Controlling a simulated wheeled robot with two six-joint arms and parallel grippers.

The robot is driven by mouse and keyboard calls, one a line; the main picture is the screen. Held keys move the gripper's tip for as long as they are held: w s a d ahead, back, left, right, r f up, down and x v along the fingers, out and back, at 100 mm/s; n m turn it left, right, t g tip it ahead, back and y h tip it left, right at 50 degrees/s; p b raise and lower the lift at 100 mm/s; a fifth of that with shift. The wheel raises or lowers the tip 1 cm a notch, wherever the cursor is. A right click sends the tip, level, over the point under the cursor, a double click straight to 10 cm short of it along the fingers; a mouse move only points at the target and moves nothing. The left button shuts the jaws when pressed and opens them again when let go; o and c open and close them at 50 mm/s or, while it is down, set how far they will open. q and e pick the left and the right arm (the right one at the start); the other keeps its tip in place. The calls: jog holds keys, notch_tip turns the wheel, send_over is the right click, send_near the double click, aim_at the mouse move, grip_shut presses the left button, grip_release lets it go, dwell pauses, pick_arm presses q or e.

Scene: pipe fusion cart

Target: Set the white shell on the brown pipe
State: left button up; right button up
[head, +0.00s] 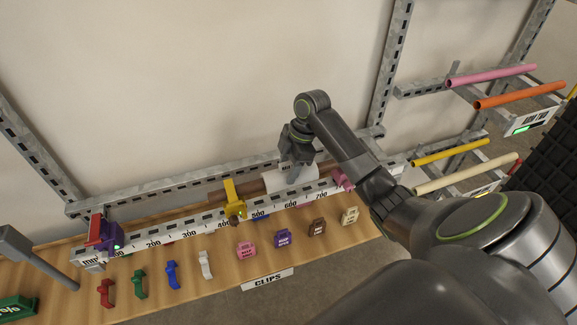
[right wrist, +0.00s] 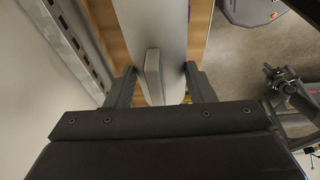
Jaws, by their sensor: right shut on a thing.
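The brown pipe (head: 252,188) lies along the back of the white measuring rail, showing on both sides of the white shell (head: 282,179). The shell is at the pipe, above the 500 to 700 marks; I cannot tell whether it rests on it or is just above. My right gripper (head: 297,172) is shut on the shell from above. In the right wrist view its two fingers (right wrist: 160,85) stand on either side of the pale shell (right wrist: 150,25), with an upright grey-white tab between them. My left gripper is out of view.
The white rail (head: 180,237) carries a yellow clamp (head: 232,197), a red and purple end piece (head: 104,233) and a pink piece (head: 342,179). Several coloured clips stand on the wooden shelf (head: 215,284) in front. A rack at right holds coloured pipes (head: 492,76).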

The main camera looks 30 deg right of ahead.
jog(key=o, duration=1.1)
